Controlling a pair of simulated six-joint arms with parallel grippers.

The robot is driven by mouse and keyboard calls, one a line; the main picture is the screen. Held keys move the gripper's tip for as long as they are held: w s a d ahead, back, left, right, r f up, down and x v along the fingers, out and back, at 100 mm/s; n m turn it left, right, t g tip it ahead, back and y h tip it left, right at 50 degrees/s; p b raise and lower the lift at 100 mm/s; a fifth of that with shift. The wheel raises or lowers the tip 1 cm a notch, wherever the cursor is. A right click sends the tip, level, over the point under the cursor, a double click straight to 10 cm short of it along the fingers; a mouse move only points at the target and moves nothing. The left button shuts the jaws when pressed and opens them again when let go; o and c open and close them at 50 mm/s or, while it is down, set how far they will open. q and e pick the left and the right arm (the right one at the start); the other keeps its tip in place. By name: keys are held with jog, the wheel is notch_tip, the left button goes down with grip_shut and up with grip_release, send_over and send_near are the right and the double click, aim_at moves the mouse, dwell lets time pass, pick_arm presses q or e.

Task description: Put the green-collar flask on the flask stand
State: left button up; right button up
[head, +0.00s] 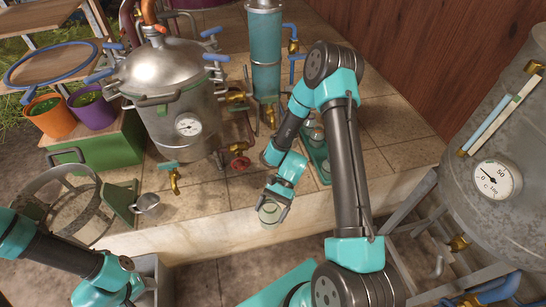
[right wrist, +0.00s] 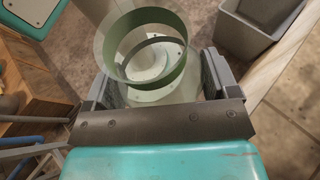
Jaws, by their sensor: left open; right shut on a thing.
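The green-collar flask (right wrist: 178,72) is clear glass with a wide green band at its open mouth. It is shut between the fingers of my right gripper (head: 270,203). In the head view the flask (head: 269,214) hangs upright or nearly so at the front edge of the tiled bench. In the right wrist view a pale round disc shows through its mouth; I cannot tell whether it is the flask's base or something below. My left gripper (head: 122,286) is open and empty at the lower left, partly cut off by the frame. I cannot clearly pick out the flask stand.
A steel still pot (head: 165,95) with a gauge stands behind on the bench. A green tray (head: 321,160) with glass vessels lies partly behind my right arm. A grey bin (right wrist: 262,22) stands below the bench.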

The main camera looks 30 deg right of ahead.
jog(key=w+d+f+m+t, duration=0.2)
jog(key=w+m+t, duration=0.8)
jog(key=w+t, duration=0.15)
jog(key=w+d+f+m+t+h, duration=0.3)
jog(key=w+d+m+t+h, duration=0.2)
jog(key=d, duration=0.5)
jog(key=w+m+t, duration=0.1)
jog(key=m+t, duration=0.1)
jog(key=m, duration=0.1)
jog(key=shift+w+f+h, duration=0.25)
jog(key=shift+f+h, duration=0.05)
jog(key=shift+f, duration=0.1)
jog(key=w+d, duration=0.2)
jog(key=w, duration=0.2)
jog(key=w+d+f, duration=0.1)
jog(key=w+d, duration=0.2)
jog(key=w, duration=0.1)
jog(key=w+d, duration=0.3)
jog(key=w, duration=0.2)
jog(key=shift+d+f, duration=0.2)
